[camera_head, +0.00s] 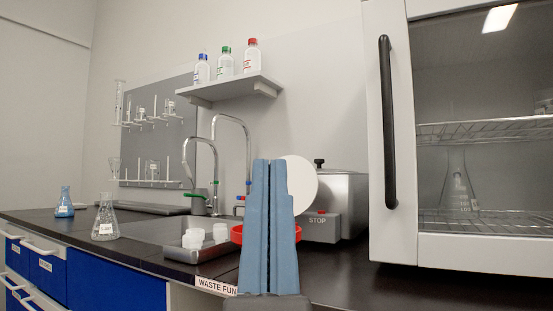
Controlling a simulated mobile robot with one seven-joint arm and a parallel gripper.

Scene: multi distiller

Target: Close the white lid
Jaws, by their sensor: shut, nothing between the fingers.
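The white lid (303,186) is a round disc that stands upright, so it looks open. It shows just right of my gripper, and its left part is hidden behind the fingers. Below it is a red funnel rim (297,234), mostly hidden behind my gripper. A label reading "WASTE FUN" (215,286) is on the counter front below. My gripper (269,163) is in the centre with its blue fingers pointing up, pressed together and empty. I cannot tell whether it touches the lid or funnel.
A metal device with a "STOP" panel (318,228) stands behind the lid. A white cabinet with a black handle (388,120) is at right. A sink (178,232) with white containers (193,238) and taps is at left, with a flask (106,218) on the black counter.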

